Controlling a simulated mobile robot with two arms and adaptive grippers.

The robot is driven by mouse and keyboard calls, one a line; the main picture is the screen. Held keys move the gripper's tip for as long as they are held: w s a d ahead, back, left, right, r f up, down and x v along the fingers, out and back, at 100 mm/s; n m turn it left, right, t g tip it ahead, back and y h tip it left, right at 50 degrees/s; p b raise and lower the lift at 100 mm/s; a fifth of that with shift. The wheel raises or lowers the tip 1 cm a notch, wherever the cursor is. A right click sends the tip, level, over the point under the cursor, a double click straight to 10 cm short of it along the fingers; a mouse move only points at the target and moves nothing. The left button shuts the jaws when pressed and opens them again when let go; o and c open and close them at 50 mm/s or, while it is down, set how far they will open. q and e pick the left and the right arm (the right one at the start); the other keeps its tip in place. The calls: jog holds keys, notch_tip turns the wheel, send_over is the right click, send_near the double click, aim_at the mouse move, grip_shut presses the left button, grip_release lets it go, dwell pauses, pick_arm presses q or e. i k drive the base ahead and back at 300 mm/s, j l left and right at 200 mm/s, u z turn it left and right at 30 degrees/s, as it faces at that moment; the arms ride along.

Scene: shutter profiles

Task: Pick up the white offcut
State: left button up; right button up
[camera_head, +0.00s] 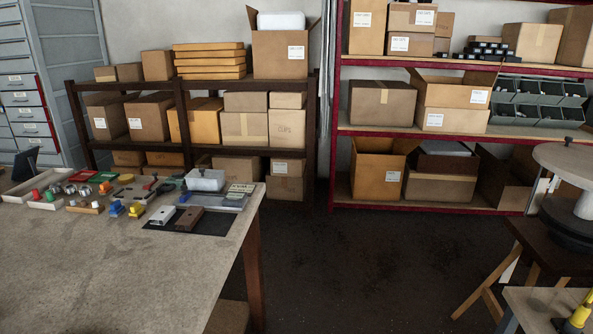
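The white offcut (162,215) looks like a short white profile piece. It lies on a dark mat (215,222) near the right end of the worktable (110,270). A brown piece (189,218) of similar shape lies just to its right on the same mat. Neither of my grippers shows in the head view, so their states and distance from the offcut cannot be seen.
Behind the mat are a white-lidded box (205,180) and a grey tray (228,204). The table's front is bare.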

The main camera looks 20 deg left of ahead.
aim_at(163, 214)
jog(key=i+u, duration=0.25)
jog(key=u, duration=0.25)
jog(key=i+l+u, duration=0.1)
jog(key=u, duration=0.35)
jog(key=i+l+u, duration=0.25)
jog(key=u, duration=0.25)
jog(key=i+l+u, duration=0.2)
jog(key=u, duration=0.3)
